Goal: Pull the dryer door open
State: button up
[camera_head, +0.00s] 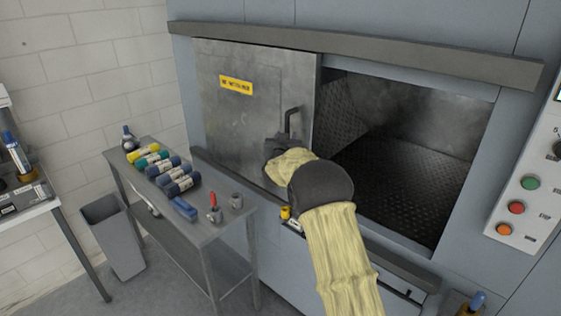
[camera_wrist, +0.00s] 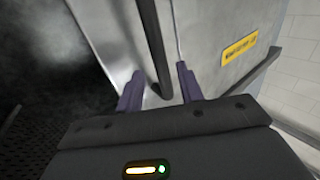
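The grey metal dryer door (camera_head: 235,125) with a yellow label stands at the left of the machine's front, and the dark chamber opening (camera_head: 400,155) shows to its right. The door also fills the middle of the wrist view (camera_wrist: 210,25). Its dark bar handle (camera_head: 289,119) is near the door's right edge. My gripper (camera_head: 283,143) is at the handle's lower part. In the wrist view my gripper (camera_wrist: 160,85) has its two fingers apart, with the handle (camera_wrist: 152,45) between them and gaps at both sides. Whether a finger touches the door is unclear.
A grey side table (camera_head: 215,225) with several coloured rolls and small tools stands left of my arm, close to the machine. A control panel (camera_head: 525,185) with round buttons is at the right. A grey bin (camera_head: 115,235) stands on the floor at left.

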jog(key=s+a+b, duration=0.2)
jog(key=s+b, duration=0.2)
jog(key=s, duration=0.8)
jog(key=shift+s+a+b, duration=0.25)
jog(key=shift+a+b, duration=0.1)
jog(key=shift+b, duration=0.05)
jog(key=shift+f, duration=0.1)
jog(key=s+d+f+g+y, duration=0.1)
jog(key=s+d+f+g, duration=0.2)
jog(key=s, duration=0.9)
jog(key=s+d+f+n+g+y, duration=0.1)
jog(key=s+d+f+g, duration=0.3)
jog(key=s+f+g, duration=0.3)
jog(key=s+d+f+n+g+y, duration=0.1)
jog(key=s+d+f+g, duration=0.2)
jog(key=s, duration=1.5)
notch_tip(320, 180, down, 6)
jog(key=shift+d+r+g, duration=0.15)
jog(key=shift+d+g, duration=0.1)
jog(key=shift+g, duration=0.75)
